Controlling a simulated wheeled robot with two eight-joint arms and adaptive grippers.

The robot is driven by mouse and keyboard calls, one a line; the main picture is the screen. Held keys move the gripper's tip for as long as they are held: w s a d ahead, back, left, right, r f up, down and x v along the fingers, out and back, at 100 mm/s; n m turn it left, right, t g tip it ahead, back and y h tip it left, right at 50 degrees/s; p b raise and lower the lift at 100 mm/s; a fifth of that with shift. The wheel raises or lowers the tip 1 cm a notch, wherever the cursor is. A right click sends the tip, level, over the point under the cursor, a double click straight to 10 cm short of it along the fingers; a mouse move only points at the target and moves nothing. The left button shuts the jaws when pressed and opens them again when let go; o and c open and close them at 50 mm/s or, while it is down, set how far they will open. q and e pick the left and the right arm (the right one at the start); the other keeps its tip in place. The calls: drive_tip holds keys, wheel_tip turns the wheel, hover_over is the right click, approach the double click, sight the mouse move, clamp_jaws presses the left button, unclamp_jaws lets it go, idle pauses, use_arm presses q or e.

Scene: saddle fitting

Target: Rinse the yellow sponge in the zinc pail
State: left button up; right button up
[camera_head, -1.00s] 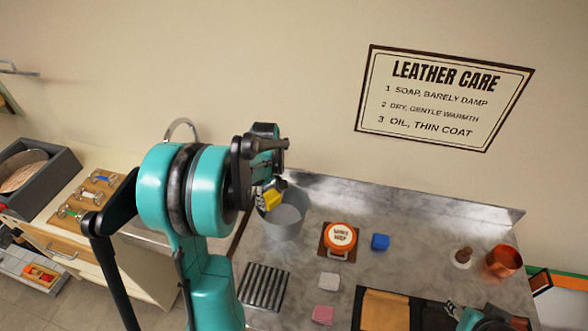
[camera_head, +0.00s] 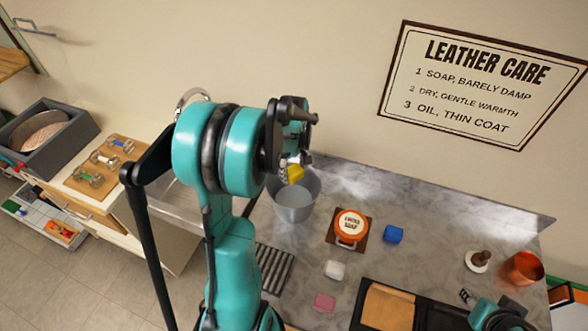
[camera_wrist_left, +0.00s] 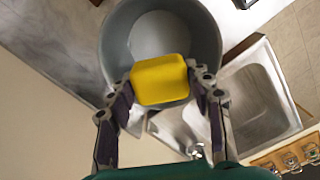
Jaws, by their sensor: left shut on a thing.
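The yellow sponge (camera_head: 295,174) is between the fingers of my left gripper (camera_head: 290,164), which is shut on it. In the left wrist view the sponge (camera_wrist_left: 160,80) sits between both fingertips of the left gripper (camera_wrist_left: 160,86), in front of the pail's mouth. The zinc pail (camera_head: 293,205) stands upright on the grey counter, with pale grey water or bottom visible inside. The sponge appears at or above the rim, at the pail's far side. The pail also fills the top of the wrist view (camera_wrist_left: 118,38). My right gripper (camera_head: 468,296) shows partly at the lower right, its fingers unclear.
A ribbed rack (camera_head: 273,268) lies in front of the pail. A copper cup (camera_head: 521,268) stands farther right. A sink (camera_wrist_left: 255,95) adjoins.

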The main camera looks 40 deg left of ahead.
sight(294, 170)
use_arm(q)
wheel_tip(294, 170, down, 7)
drive_tip(key=b, duration=0.5)
drive_tip(key=shift+r, duration=0.1)
idle(0.4)
drive_tip(key=shift+r+p, duration=2.55)
drive_tip(key=shift+r, duration=1.1)
drive_tip(key=shift+r, duration=0.1)
drive_tip(key=shift+r+p, duration=1.4)
drive_tip(key=shift+r, duration=0.55)
drive_tip(key=shift+f, duration=0.1)
